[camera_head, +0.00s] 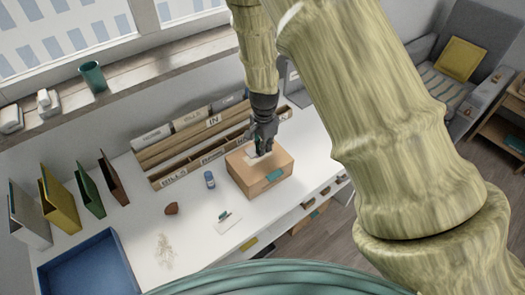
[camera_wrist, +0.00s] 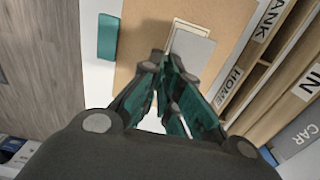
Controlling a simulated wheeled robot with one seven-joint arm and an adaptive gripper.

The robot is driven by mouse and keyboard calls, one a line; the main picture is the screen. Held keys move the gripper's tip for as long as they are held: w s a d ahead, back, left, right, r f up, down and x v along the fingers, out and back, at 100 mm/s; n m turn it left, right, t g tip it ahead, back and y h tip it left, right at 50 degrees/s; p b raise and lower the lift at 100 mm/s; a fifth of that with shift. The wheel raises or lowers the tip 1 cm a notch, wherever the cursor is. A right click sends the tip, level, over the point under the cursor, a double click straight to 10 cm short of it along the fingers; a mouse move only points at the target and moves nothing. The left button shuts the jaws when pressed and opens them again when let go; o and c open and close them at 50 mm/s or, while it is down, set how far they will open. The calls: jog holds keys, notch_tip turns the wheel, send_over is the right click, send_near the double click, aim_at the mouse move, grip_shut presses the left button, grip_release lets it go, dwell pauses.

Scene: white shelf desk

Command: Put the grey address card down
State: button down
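The grey address card (camera_wrist: 192,52) is a small flat rectangle at the top of the brown cardboard box (camera_head: 272,181). In the wrist view it overlaps a pale, tan-edged rectangle (camera_wrist: 187,25) on the box top. My gripper (camera_wrist: 163,66) has its dark and teal fingers drawn together, with the tips at the card's near edge. It looks shut on that edge, though the fingers partly hide the contact. In the head view my gripper (camera_head: 262,150) points down over the box, where a pale patch shows beside the fingers. I cannot tell whether the card rests fully on the box.
A wooden sorter (camera_head: 200,150) with labelled slots stands just behind the box. A blue tray (camera_head: 88,270) is at front left.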

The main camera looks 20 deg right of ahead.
jog(key=shift+w+a+f+p, duration=0.1)
jog(key=shift+a+f+p, duration=0.05)
jog(key=shift+f+p, duration=0.3)
jog(key=shift+w+a+f+p, duration=0.1)
jog(key=shift+f+p, duration=0.2)
jog(key=shift+f, duration=1)
jog(key=shift+f, duration=0.2)
jog(key=c, duration=1.6)
grip_release()
jog(key=shift+c, duration=0.2)
jog(key=shift+r, duration=0.2)
notch_tip(320, 180, up, 12)
jog(key=b, duration=0.3)
jog(key=shift+s, duration=0.1)
